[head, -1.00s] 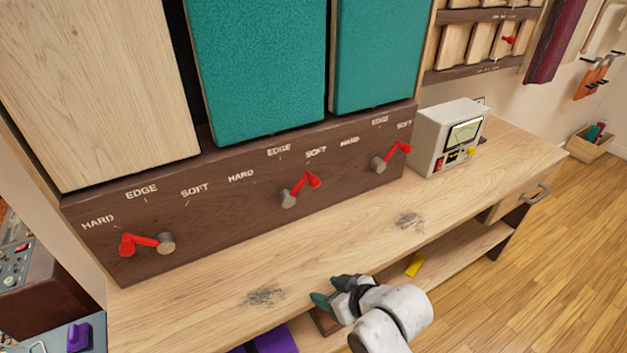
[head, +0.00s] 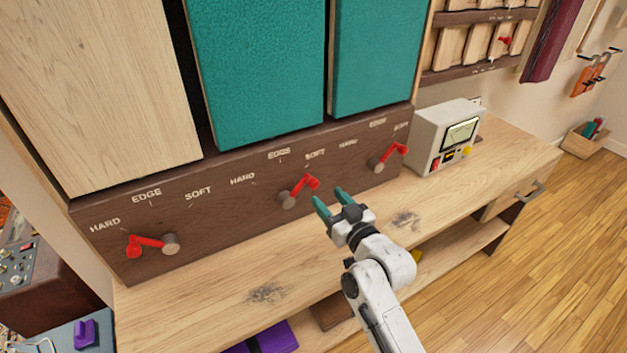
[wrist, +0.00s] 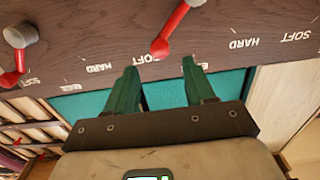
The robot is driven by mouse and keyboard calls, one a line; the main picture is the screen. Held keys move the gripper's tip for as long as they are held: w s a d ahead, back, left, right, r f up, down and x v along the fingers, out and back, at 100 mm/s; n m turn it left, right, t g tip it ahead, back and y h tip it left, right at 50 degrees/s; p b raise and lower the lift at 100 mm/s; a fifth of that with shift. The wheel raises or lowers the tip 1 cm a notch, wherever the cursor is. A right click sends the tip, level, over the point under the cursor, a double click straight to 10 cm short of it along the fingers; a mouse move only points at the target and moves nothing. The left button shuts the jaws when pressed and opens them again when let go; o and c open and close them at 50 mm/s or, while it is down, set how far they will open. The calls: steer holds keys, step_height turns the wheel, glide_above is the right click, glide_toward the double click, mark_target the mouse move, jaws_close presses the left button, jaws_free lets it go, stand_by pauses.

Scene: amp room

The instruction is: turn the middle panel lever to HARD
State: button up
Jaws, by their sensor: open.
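The middle panel lever (head: 302,187) is a red handle on a grey round pivot, set on the dark brown board (head: 225,220). Its handle tilts up and right toward the SOFT mark. My gripper (head: 331,198) is open and empty, its green fingertips just right of and slightly below the lever, apart from it. The upside-down wrist view shows the middle lever (wrist: 178,28) beyond the fingertips, its red end near SOFT. One finger partly covers a mark there, while HARD is readable to the right.
The left lever (head: 148,243) points toward HARD and the right lever (head: 392,155) toward SOFT. Teal panels (head: 258,70) rise above the board. A grey meter box (head: 440,140) stands on the wooden bench (head: 210,285) at right. The bench front is mostly clear.

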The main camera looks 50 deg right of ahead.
mark_target(317, 185)
steer(key=p+x, duration=0.1)
steer(key=x, duration=0.7)
steer(key=shift+c, duration=0.4)
steer(key=shift+f, duration=0.1)
jaws_close()
steer(key=shift+d, duration=0.1)
